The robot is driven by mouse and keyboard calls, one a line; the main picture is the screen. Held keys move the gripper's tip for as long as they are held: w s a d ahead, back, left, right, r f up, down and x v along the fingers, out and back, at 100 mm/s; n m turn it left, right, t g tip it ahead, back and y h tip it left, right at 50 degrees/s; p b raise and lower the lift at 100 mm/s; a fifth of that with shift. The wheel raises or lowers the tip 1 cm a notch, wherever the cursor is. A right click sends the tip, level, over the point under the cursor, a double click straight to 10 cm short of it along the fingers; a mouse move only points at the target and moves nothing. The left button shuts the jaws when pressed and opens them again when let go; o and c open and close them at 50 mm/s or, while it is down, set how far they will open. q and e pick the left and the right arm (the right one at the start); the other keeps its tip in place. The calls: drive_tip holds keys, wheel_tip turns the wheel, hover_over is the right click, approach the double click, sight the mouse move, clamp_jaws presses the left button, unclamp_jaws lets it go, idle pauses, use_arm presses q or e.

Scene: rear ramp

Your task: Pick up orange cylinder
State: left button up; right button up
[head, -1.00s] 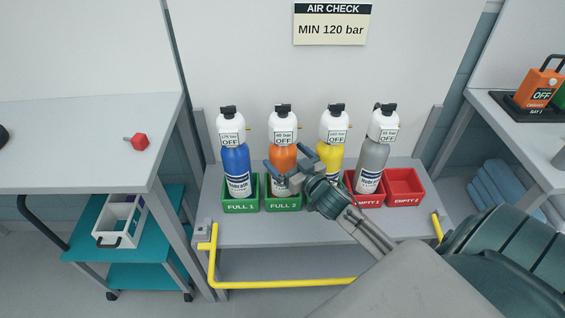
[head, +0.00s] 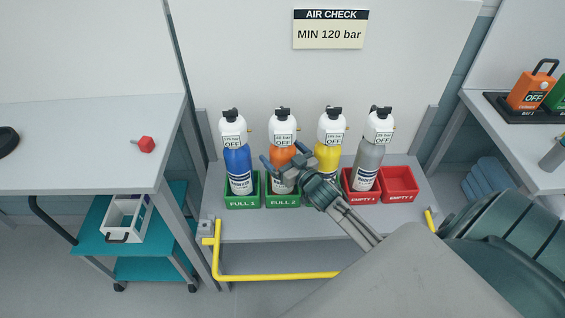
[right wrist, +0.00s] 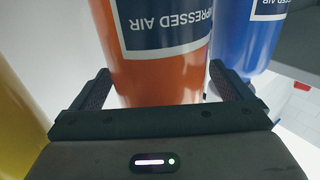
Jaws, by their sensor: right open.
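The orange cylinder (head: 280,154) has a white top with an OFF tag and stands upright in the green FULL 2 tray (head: 283,200). My right gripper (head: 283,159) is at its body in the head view, and the arm partly hides its label. In the right wrist view, the orange cylinder (right wrist: 165,75) stands between the two open fingers of my right gripper (right wrist: 158,88). Contact with the fingers cannot be told. My left gripper is not in view.
A blue cylinder (head: 238,160) stands close at left in FULL 1, and a yellow one (head: 327,158) close at right. A grey cylinder (head: 368,157) stands in the EMPTY 1 tray; the red EMPTY 2 tray (head: 400,198) is empty. A yellow rail (head: 280,276) runs along the front.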

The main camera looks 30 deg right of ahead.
drive_tip(key=shift+c, duration=0.2)
drive_tip(key=c, duration=1.8)
drive_tip(key=shift+r, duration=0.3)
drive_tip(key=c, duration=0.3)
drive_tip(key=shift+w+f, duration=0.1)
